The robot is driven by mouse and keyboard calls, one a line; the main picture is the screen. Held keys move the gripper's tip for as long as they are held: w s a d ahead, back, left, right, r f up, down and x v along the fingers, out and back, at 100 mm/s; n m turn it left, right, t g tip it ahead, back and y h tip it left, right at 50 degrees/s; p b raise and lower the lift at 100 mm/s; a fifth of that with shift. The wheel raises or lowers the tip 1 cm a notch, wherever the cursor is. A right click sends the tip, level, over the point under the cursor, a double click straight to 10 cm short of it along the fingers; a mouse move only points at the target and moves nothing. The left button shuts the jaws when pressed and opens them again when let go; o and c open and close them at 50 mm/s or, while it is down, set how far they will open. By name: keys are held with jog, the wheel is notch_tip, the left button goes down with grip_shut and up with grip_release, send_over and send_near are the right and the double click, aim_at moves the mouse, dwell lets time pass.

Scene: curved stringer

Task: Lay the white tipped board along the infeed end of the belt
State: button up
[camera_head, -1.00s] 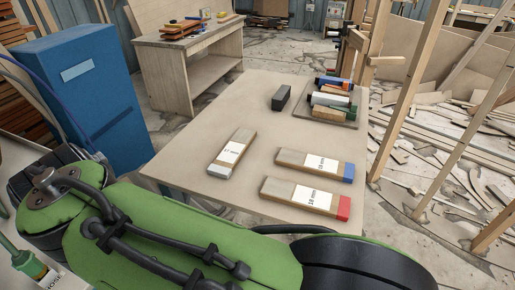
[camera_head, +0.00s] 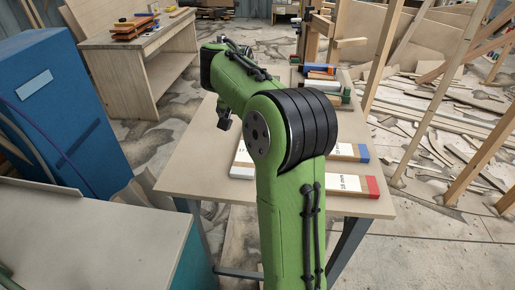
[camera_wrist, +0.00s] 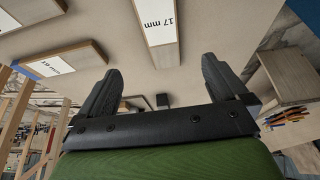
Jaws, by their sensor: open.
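The white tipped board, labelled 17 mm, lies on the worktable (camera_head: 190,165). In the head view my arm covers most of it; its pale end (camera_head: 242,172) shows at the arm's left edge. In the wrist view the 17 mm board (camera_wrist: 160,32) is at the top centre, ahead of my fingertips. My gripper (camera_wrist: 162,70) is open, with nothing seen between its fingers. A blue tipped board (camera_head: 348,151) and a red tipped board (camera_head: 352,185) lie to the right, partly behind my arm. I cannot make out the belt in these views.
A blue cabinet (camera_head: 65,110) stands at the left. A pale-topped bench (camera_head: 90,240) with a teal side is at the lower left. Coloured items (camera_head: 322,75) lie at the table's far end. Wooden posts (camera_head: 383,55) and scrap boards are at the right.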

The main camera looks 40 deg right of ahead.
jog(key=b+x, duration=0.4)
jog(key=x, duration=1)
jog(key=shift+a+f, duration=0.1)
jog(key=shift+f, duration=0.2)
jog(key=shift+r, duration=0.1)
jog(key=c, duration=1.3)
notch_tip(320, 180, up, 10)
jog(key=p, duration=0.5)
jog(key=shift+c, duration=0.2)
